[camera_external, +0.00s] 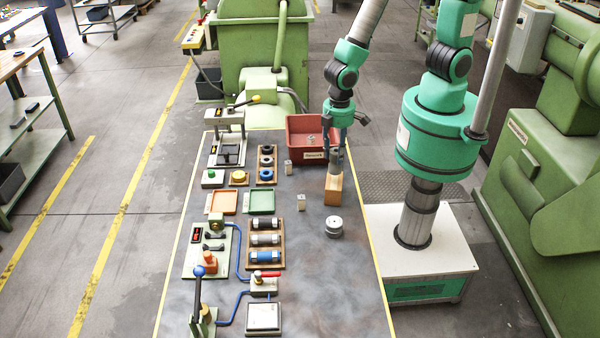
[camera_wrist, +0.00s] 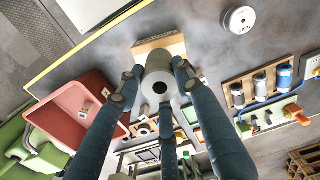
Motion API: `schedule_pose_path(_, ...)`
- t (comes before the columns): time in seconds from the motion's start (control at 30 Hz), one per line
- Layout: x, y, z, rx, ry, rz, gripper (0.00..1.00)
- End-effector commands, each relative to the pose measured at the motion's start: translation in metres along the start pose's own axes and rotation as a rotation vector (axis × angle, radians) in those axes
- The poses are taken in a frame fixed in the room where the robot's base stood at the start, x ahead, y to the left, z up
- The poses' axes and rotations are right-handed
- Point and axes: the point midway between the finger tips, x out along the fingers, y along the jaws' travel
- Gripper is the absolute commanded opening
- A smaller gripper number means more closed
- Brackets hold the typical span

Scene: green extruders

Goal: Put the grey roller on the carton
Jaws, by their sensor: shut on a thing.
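The grey roller (camera_external: 338,166) is between the fingers of my gripper (camera_external: 338,150), which is shut on it. In the wrist view the roller (camera_wrist: 158,84) shows its round end with a dark hole, with the fingers of my gripper (camera_wrist: 154,82) around it. The tan carton (camera_external: 333,191) stands on the table directly below the roller in the outside view. In the wrist view the carton (camera_wrist: 158,43) shows partly behind the roller. The roller's lower end is at the carton's top; I cannot tell whether they touch.
A round grey weight (camera_external: 334,227) lies in front of the carton. Racks of rollers (camera_external: 265,246) and fixtures fill the table's left side. The front right of the table is clear.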

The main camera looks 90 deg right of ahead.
Motion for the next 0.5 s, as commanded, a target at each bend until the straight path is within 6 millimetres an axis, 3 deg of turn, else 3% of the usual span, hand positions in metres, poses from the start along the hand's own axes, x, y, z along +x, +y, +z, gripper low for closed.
schedule_pose_path(0.33,0.03,0.0,0.001,0.0,-0.002,0.0,0.04)
schedule_pose_path(0.5,0.035,0.0,0.0,0.0,0.0,0.0,0.04)
